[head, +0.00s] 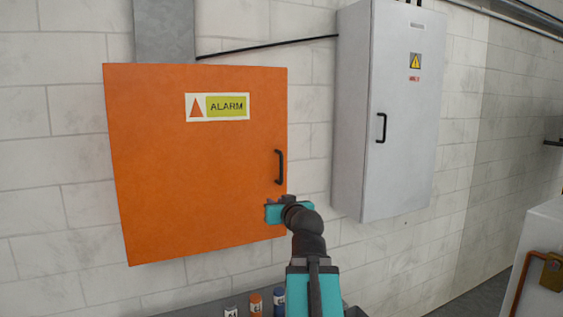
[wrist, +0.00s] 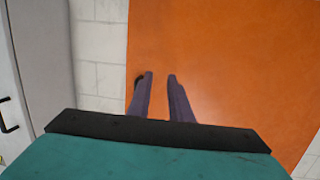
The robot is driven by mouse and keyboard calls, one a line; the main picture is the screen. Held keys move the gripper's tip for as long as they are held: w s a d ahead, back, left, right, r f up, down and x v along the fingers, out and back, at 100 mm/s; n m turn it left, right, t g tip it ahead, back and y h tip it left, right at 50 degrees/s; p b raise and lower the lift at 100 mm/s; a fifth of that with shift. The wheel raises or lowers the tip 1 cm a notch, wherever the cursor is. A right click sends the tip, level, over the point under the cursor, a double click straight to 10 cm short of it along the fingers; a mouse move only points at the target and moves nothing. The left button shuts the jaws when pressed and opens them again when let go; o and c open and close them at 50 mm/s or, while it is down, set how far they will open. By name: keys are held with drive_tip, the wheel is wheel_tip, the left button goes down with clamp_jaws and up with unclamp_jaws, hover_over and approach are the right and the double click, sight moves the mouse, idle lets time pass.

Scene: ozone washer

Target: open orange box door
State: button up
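The orange box (head: 200,170) hangs on the wall with its door shut; an alarm label (head: 217,107) is on its front. Its black vertical handle (head: 279,167) is near the door's right edge. My gripper (wrist: 160,75) is open, with a gap between its two fingers and orange door surface showing between them. In the head view my gripper is just below the handle, its fingers mostly hidden. In the wrist view a dark piece, apparently the handle, shows beside the left finger, partly hidden. Whether they touch I cannot tell.
A grey cabinet (head: 395,100) with its own black handle (head: 381,128) hangs to the right. Small labelled containers (head: 255,304) stand below the box. A white unit (head: 540,260) with a copper pipe is at the far right.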

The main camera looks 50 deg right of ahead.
drive_tip(key=h, duration=0.2)
approach(282, 164)
drive_tip(key=v, duration=0.3)
drive_tip(key=shift+s+d+f+t+p, duration=0.1)
drive_tip(key=shift+s+f+t+p, duration=0.05)
drive_tip(key=shift+f+t+p, duration=0.25)
drive_tip(key=shift+d, duration=0.1)
drive_tip(key=p+x, duration=0.5)
drive_tip(key=x, duration=0.7)
drive_tip(key=shift+r, duration=0.1)
drive_tip(key=shift+p+x, duration=0.4)
drive_tip(key=shift+x, duration=0.45)
clamp_jaws()
